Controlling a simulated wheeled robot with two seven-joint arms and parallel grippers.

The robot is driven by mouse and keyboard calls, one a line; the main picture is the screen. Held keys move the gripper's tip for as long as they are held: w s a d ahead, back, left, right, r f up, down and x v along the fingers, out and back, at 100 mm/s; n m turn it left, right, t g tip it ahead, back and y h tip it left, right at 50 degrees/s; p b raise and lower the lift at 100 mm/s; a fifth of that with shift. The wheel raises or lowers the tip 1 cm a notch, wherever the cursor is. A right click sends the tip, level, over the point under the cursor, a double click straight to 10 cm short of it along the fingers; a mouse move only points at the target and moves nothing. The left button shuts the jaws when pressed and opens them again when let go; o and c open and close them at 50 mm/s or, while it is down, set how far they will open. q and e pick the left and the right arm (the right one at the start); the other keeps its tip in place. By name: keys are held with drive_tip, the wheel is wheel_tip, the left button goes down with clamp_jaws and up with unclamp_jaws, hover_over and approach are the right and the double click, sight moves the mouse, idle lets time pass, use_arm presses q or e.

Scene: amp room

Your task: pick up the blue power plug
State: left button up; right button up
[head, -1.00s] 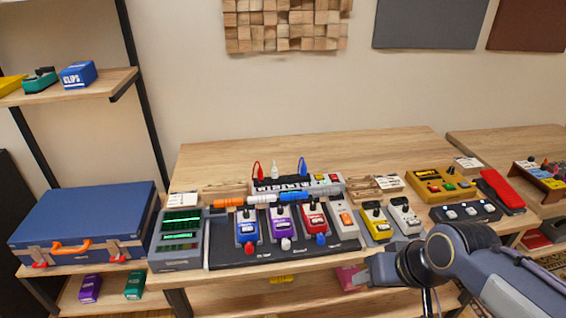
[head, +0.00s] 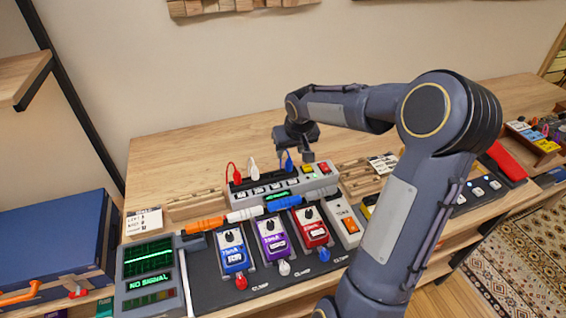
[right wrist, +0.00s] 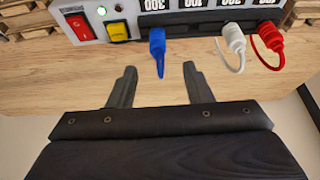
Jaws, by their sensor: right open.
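The blue power plug (head: 288,159) stands in the back of the grey power strip (head: 285,184), beside a white plug (head: 254,167) and a red plug (head: 234,172). In the right wrist view the blue plug (right wrist: 158,46) hangs between and just beyond the two fingertips, with the white plug (right wrist: 232,40) and red plug (right wrist: 268,38) to its right. My right gripper (head: 295,156) is open and empty, above and behind the strip; its spread fingers show in the right wrist view (right wrist: 158,75). It hides part of the blue plug's surroundings in the head view. My left gripper is out of view.
A pedalboard (head: 262,280) with blue, purple and red pedals lies in front of the strip. Red and yellow switches (right wrist: 118,30) sit near the blue plug. Wooden racks (head: 195,205) flank the strip. The table behind it is clear.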

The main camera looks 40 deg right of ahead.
sight(289, 159)
drive_tip(key=x, duration=0.5)
drive_tip(key=shift+s+f+p, duration=0.15)
drive_tip(key=shift+f+p, duration=0.2)
drive_tip(key=shift+f, duration=0.1)
clamp_jaws()
drive_tip(key=shift+r, duration=0.15)
